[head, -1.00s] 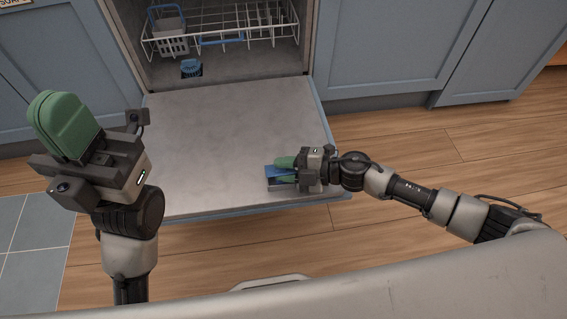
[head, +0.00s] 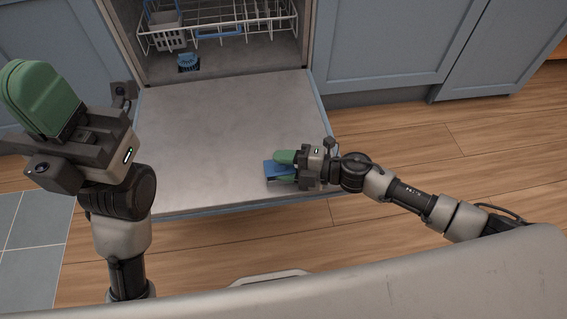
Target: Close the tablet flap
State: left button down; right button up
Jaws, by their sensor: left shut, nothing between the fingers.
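The blue tablet flap (head: 274,169) is at the front right of the lowered dishwasher door (head: 215,130). A pale grey edge shows just below it. How far the flap stands open is too small to tell. My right gripper (head: 284,168) is at the flap, coming from the right. Its two green fingers are apart, with blue showing between them. The fingers hide part of the flap, and I cannot tell whether they touch it. My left gripper (head: 38,95) is raised at the far left, its green fingers together and empty, well away from the flap.
The dishwasher's white wire rack (head: 225,36) is inside the opening, with a blue round part (head: 188,63) below it. Blue cabinets (head: 390,45) flank it. Most of the door's surface is clear. Wooden floor (head: 450,140) lies to the right.

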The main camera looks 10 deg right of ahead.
jog(key=shift+s+f, duration=0.1)
jog(key=shift+f, duration=0.05)
jog(key=shift+w+r+m+g+h+p, duration=0.3)
jog(key=shift+w+r+m+g+p, duration=0.15)
jog(key=shift+m+p, duration=0.5)
jog(key=shift+w+r+m, duration=0.1)
jog(key=shift+r+m, duration=0.1)
jog(key=shift+m, duration=0.15)
jog(key=shift+w+r+m+g+h, duration=0.15)
jog(key=shift+w+m+g+h, duration=0.25)
jog(key=shift+m, duration=0.3)
jog(key=p+v, duration=0.4)
jog(key=v, duration=0.7)
jog(key=s+a+r+g+y, duration=0.1)
jog(key=s+a+r+y, duration=0.5)
jog(key=a+r, duration=0.4)
jog(key=s+a+r+t+y, duration=0.1)
jog(key=s+r+y, duration=0.1)
jog(key=r, duration=0.4)
jog(key=s+a+r+t+y, duration=0.1)
jog(key=s+r+y, duration=0.2)
jog(key=r, duration=0.4)
jog(key=shift+a+y+p, duration=0.3)
jog(key=shift+y+p, duration=0.05)
jog(key=shift+y, duration=0.45)
jog(key=shift+t, duration=0.25)
